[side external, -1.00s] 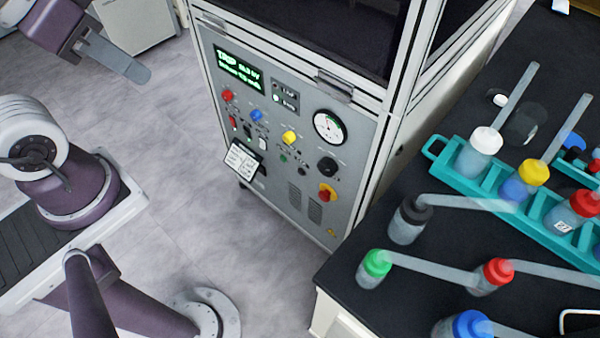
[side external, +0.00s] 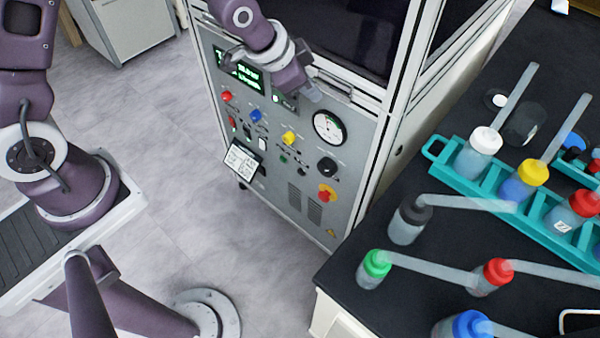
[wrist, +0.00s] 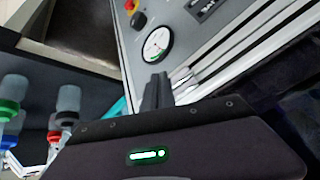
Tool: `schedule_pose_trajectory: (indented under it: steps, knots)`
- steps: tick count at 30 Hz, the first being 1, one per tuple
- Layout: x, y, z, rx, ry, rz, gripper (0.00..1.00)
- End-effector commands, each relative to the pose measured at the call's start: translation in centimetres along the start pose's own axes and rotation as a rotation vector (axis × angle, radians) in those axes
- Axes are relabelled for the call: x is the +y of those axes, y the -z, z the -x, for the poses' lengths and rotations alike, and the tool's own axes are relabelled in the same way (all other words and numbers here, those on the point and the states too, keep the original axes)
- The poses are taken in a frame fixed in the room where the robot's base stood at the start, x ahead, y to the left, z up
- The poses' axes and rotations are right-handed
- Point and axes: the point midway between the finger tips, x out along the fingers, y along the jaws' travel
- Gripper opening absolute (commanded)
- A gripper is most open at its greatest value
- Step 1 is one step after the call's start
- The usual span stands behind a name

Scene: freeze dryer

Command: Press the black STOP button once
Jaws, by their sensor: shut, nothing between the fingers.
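The grey control panel (side external: 265,150) of the freeze dryer carries several coloured knobs, a display and a round gauge. My gripper (side external: 314,95) is in front of the panel's upper part, left of and above the gauge (side external: 327,126). In the wrist view its dark fingers (wrist: 157,92) are together and empty, just below the gauge (wrist: 157,44). A small dark plate (side external: 285,100) with buttons is partly hidden by my gripper. I cannot read which control is the black STOP button. A black round knob (side external: 327,164) sits below the gauge.
A red-and-yellow knob (side external: 327,193) is low on the panel. Metal latches and rails border the panel's top. To the right, a black bench (side external: 345,265) holds a teal rack (side external: 437,150) and several bottles.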

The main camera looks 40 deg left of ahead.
Motion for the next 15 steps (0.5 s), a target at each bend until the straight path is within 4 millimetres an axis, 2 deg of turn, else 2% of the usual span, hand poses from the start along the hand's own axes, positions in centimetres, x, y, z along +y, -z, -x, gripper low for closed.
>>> schedule_pose_trajectory:
  steps: [1,3,8,11,15]
  knots:
    - [0.9,-0.6,-2.5,0.003,-0.022,-0.023,0.0]
    - [2.2,-1.2,-5.7,0.024,-0.047,-0.058,0.0]
    - [5.4,-3.2,-12.0,0.077,-0.093,-0.098,0.0]
    - [7.4,-4.7,-15.8,0.11,-0.1,-0.036,0.0]
    - [10.0,-7.9,-21.2,0.148,-0.065,0.149,0.0]
